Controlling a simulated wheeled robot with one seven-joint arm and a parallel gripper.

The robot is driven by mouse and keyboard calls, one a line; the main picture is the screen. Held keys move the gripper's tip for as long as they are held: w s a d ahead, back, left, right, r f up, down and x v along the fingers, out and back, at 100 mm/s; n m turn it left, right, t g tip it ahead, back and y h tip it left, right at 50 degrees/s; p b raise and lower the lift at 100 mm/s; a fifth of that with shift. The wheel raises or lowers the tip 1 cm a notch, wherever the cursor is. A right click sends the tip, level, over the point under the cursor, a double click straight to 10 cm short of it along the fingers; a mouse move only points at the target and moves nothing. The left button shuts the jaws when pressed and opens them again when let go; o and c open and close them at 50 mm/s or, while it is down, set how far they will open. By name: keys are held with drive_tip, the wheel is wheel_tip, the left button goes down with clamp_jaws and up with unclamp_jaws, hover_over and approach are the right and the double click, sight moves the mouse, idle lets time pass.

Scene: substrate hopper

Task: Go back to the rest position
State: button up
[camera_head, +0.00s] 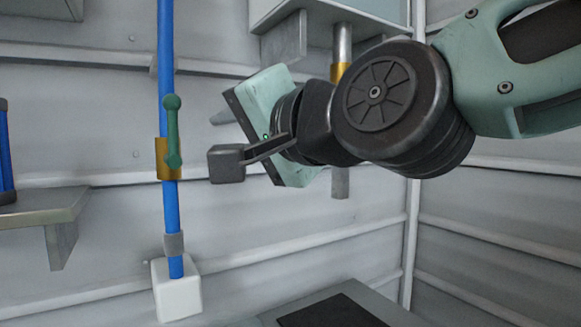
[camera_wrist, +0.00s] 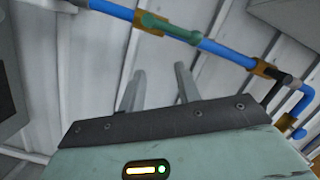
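My gripper (camera_wrist: 159,70) is open in the wrist view, with its two grey fingers apart and nothing between them. In the head view my gripper's fingers are mostly hidden behind its teal and dark body, right of the blue pipe. The upright blue pipe (camera_head: 172,215) carries a brass valve body (camera_head: 167,158) with a green handle (camera_head: 173,132) lying along the pipe. The handle (camera_wrist: 170,28) also shows in the wrist view, beyond the fingertips. I see no contact between gripper and handle.
A grey shelf (camera_head: 45,208) juts from the wall at the left. A white block (camera_head: 177,290) sits at the pipe's foot. A grey housing (camera_head: 275,12) and a metal pipe with a brass collar (camera_head: 341,72) are behind my arm. A dark-topped surface (camera_head: 332,312) is below.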

drive_tip(key=s+d+f+n+g+h+p, duration=0.1)
drive_tip(key=d+f+n+g+h, duration=0.1)
drive_tip(key=f, duration=0.4)
drive_tip(key=s+d+f+n+g+h+p, duration=0.1)
drive_tip(key=s+d+f+n+g, duration=0.15)
drive_tip(key=f, duration=0.35)
drive_tip(key=s+d+f+n+g+h+p, duration=0.4)
drive_tip(key=s+d+f+n+g+h, duration=0.2)
drive_tip(key=s+d+f, duration=0.7)
drive_tip(key=d+f+g+h, duration=0.1)
drive_tip(key=d+g+h, duration=0.1)
drive_tip(key=d, duration=0.1)
drive_tip(key=shift+d+f, duration=0.15)
drive_tip(key=shift+f, duration=0.2)
